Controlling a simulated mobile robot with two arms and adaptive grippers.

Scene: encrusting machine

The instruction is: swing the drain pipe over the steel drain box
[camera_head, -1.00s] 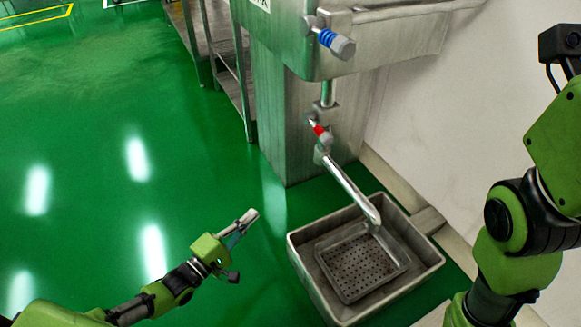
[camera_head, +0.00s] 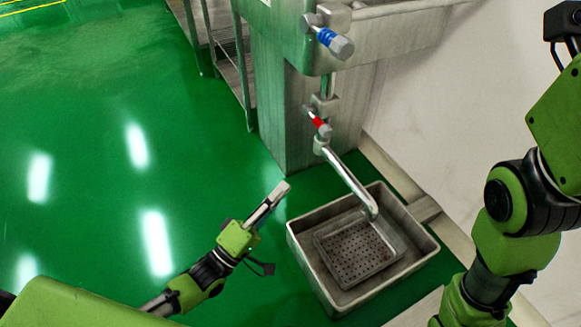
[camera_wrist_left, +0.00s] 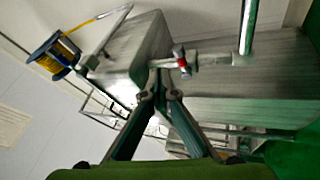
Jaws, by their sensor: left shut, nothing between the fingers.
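The drain pipe (camera_head: 347,180) is a shiny steel tube below a red-handled valve (camera_head: 320,126). It slants down to the right, and in the head view its bent lower end overlaps the steel drain box (camera_head: 303,257). The box is a grey open tub on the floor with a perforated tray (camera_head: 362,256) inside. My left gripper (camera_head: 281,190) is shut and empty, left of the pipe and beyond the box's left corner, apart from both. Its closed fingers (camera_wrist_left: 163,88) also show in the left wrist view, below the red valve (camera_wrist_left: 182,62).
The steel machine column (camera_head: 292,125) stands behind the pipe, with a blue-handled valve (camera_head: 334,42) above. A metal rack (camera_head: 235,65) is at the upper left. A pale wall (camera_head: 450,110) bounds the right. Green floor lies open on the left.

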